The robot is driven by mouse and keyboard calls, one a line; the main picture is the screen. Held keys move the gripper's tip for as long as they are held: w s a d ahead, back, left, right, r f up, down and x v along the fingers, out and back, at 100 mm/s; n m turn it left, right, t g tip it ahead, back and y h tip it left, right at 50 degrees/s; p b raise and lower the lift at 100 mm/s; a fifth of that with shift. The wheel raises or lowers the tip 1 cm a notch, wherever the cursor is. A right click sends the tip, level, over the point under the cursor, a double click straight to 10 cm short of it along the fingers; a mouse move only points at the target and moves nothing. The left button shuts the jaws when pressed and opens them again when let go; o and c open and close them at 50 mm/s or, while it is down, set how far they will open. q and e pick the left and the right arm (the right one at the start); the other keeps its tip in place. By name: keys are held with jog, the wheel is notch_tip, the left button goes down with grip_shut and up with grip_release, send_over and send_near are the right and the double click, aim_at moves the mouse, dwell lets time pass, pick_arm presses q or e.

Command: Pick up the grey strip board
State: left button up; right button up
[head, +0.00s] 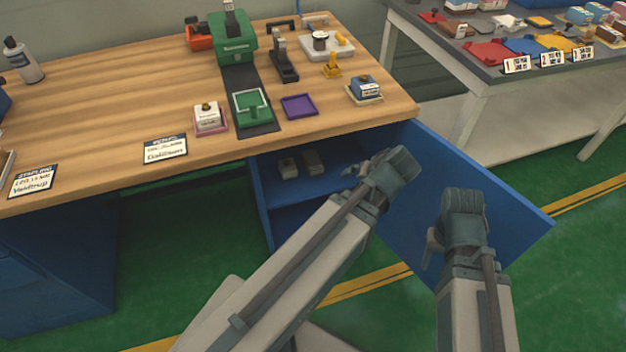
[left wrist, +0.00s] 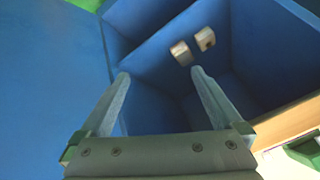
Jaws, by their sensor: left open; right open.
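Two small blocks lie on the upper shelf of the open blue cabinet. The right one in the head view is a plain grey-brown flat piece (head: 313,160), which looks like the grey strip board; it also shows in the left wrist view (left wrist: 181,53). The other is a paler block (head: 287,168) with a dark spot on top, beside it in the left wrist view (left wrist: 205,39). My left gripper (head: 358,170) is open and empty at the cabinet's front, apart from both blocks; its fingers (left wrist: 160,75) point toward the shelf. My right gripper (head: 432,243) is turned sideways, open, right of the left one.
The blue cabinet door (head: 500,210) stands open to the right, close behind both grippers. The wooden tabletop (head: 110,105) overhangs the shelf (head: 335,175). A second table (head: 420,22) stands at the back right. The green floor is clear left of the cabinet.

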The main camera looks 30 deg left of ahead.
pick_arm(q)
jog(key=w+a+f+n+t+y+b, duration=0.2)
jog(key=w+a+f+n+b, duration=0.15)
jog(key=a+f+b, duration=0.65)
jog(key=w+a+f+n+t+y+b, duration=0.3)
jog(key=f+b, duration=0.5)
jog(key=b, duration=0.9)
send_near(315, 165)
jog(key=x, duration=0.4)
jog(key=shift+w+d+r, duration=0.1)
jog(key=shift+w, duration=0.1)
jog(key=shift+w+a+b, duration=0.35)
jog(key=shift+a, duration=0.15)
jog(key=shift+a+f, duration=0.1)
jog(key=shift+f, duration=0.15)
jog(key=b+x, duration=0.1)
jog(key=x, duration=0.1)
jog(key=b+x, duration=0.1)
jog(key=x, duration=0.1)
jog(key=shift+f, duration=0.3)
jog(key=shift+w+a+g, duration=0.25)
jog(key=shift+a+g, duration=0.05)
jog(key=shift+a, duration=0.05)
jog(key=shift+c, duration=0.3)
